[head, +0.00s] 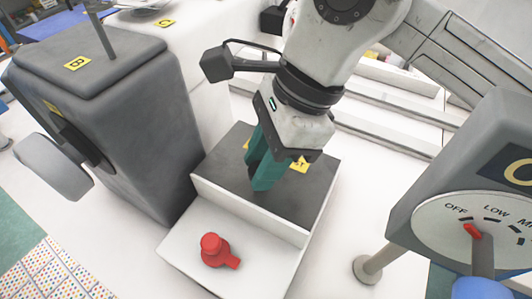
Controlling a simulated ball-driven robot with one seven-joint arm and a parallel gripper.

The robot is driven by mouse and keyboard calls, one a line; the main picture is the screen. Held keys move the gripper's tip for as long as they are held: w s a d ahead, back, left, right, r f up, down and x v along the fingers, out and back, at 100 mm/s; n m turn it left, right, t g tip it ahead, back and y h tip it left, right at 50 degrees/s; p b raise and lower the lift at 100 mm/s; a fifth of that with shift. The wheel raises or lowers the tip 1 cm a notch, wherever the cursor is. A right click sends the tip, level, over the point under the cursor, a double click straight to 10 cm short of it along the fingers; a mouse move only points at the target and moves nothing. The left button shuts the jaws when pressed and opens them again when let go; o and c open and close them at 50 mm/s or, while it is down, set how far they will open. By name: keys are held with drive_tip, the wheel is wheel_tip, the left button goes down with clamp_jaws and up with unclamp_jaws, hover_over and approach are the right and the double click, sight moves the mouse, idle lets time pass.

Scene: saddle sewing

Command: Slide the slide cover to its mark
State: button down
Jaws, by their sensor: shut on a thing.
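The slide cover (226,168) appears to be the dark grey plate on top of the low white box in the middle of the head view. A yellow label (300,164) ending in "ST" lies on it, partly hidden by my gripper. My gripper (262,182) reaches down from above, its teal fingers shut at the plate. The part it grips is hidden between the fingers, and I cannot see a mark clearly. A second bit of yellow shows left of the fingers.
A red knob (214,249) stands on the box's lower white front step. A grey machine (125,130) marked B with a handwheel stands close on the left. A dial panel (480,215) with a red pointer stands at the right. White rails (390,120) run behind.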

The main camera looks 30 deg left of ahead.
drive_tip(key=c, duration=0.8)
unclamp_jaws()
drive_tip(key=shift+s, duration=0.2)
drive_tip(key=shift+w+d+r, duration=0.15)
drive_tip(key=shift+w+r, duration=0.05)
drive_tip(key=shift+r, duration=0.35)
drive_tip(key=shift+w+d+r, duration=0.65)
drive_tip(key=shift+w+r, duration=0.1)
drive_tip(key=shift+r, duration=0.05)
drive_tip(key=w+d, duration=0.3)
drive_tip(key=w, duration=0.1)
drive_tip(key=w+d, duration=0.4)
drive_tip(key=shift+b, duration=0.4)
drive_tip(key=shift+d, duration=0.1)
